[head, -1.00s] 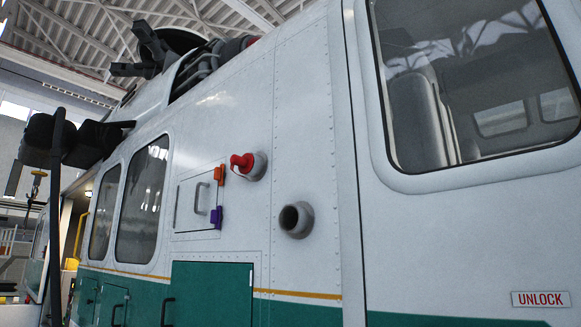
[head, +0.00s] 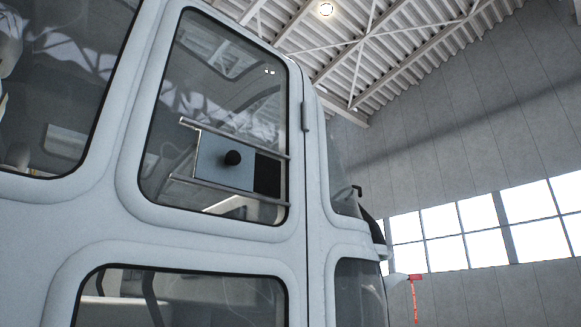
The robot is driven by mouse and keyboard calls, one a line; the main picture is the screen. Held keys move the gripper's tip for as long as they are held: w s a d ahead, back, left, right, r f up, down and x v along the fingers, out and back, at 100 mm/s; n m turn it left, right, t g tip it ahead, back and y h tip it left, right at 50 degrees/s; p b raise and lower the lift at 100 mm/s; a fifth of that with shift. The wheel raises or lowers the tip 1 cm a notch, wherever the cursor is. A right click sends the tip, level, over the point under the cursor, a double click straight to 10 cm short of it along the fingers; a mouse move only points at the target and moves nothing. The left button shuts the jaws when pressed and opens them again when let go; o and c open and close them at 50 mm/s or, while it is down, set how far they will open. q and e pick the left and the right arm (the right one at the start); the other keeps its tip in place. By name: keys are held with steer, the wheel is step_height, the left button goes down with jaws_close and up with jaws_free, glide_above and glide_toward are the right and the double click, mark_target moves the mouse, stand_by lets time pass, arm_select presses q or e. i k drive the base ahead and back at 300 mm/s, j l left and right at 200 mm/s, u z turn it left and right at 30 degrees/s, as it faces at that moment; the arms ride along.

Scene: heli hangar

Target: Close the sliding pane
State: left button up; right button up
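The sliding pane (head: 222,163) is a small light blue-grey panel with a round black knob (head: 232,157). It sits between an upper and a lower metal rail on the door window (head: 215,70) of the white helicopter. To the right of the pane, between the rails, is a dark opening (head: 267,174). The pane stands to the left of this opening, which shows uncovered. Neither of my grippers is in the head view.
A lower window (head: 180,300) is below the door window, and another large window (head: 55,80) is at the left. A red tag (head: 414,297) hangs at the lower right. Hangar wall and bright windows (head: 440,222) lie beyond.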

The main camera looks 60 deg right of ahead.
mark_target(220, 161)
steer(key=z, duration=1.5)
